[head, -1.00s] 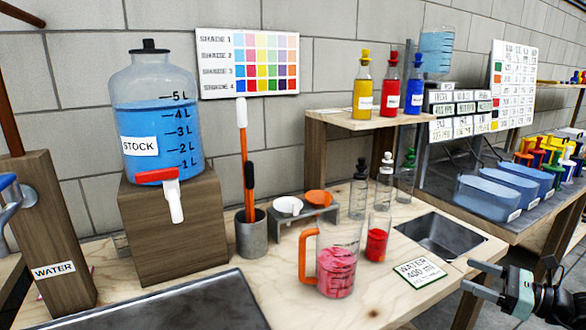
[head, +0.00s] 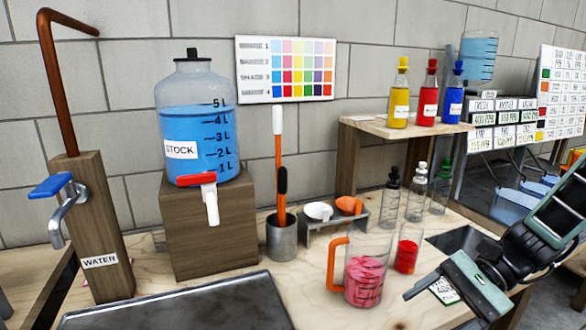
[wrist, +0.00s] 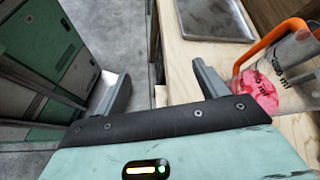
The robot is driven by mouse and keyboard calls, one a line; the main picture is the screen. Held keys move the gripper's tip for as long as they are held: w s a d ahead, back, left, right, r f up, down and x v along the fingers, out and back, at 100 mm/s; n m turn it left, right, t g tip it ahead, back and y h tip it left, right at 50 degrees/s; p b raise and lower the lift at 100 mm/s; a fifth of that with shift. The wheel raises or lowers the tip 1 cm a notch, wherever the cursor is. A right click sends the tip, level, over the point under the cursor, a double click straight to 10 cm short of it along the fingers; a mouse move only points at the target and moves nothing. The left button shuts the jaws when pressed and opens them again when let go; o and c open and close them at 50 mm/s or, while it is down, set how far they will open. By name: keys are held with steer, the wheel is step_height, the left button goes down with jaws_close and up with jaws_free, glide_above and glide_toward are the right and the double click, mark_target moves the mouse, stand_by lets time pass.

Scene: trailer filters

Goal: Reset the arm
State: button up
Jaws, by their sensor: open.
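My gripper (head: 424,307) is at the lower right of the head view, in front of the bench's right part, with my dark arm running up to the right edge. In the wrist view my gripper (wrist: 160,88) has its two fingers wide apart with nothing between them. Beyond the fingers lie the grey floor and the bench edge. A clear measuring jug (head: 366,270) with an orange handle and pink-red contents stands on the bench to the left of my gripper. The jug also shows at the right of the wrist view (wrist: 262,92), beside the right finger and apart from it.
A glass of red liquid (head: 407,250) stands behind the jug. The water card (head: 444,291) is partly hidden by my gripper. A dark tray (head: 180,305) lies at the front. The blue stock tank (head: 200,130) stands on a wooden block. Several small bottles (head: 415,190) stand behind.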

steer(key=s+a+r+n+t+h+p, duration=0.1)
steer(key=s+a+r+n+h, duration=0.3)
steer(key=s+n, duration=0.3)
steer(key=s+a+r+n+t+h+p, duration=0.1)
steer(key=s+a+r+n+h, duration=0.3)
steer(key=n, duration=0.8)
steer(key=s+a+h, duration=0.2)
steer(key=s+h, duration=0.1)
steer(key=s, duration=0.1)
steer(key=shift+r+p, duration=0.3)
steer(key=shift+p, duration=0.05)
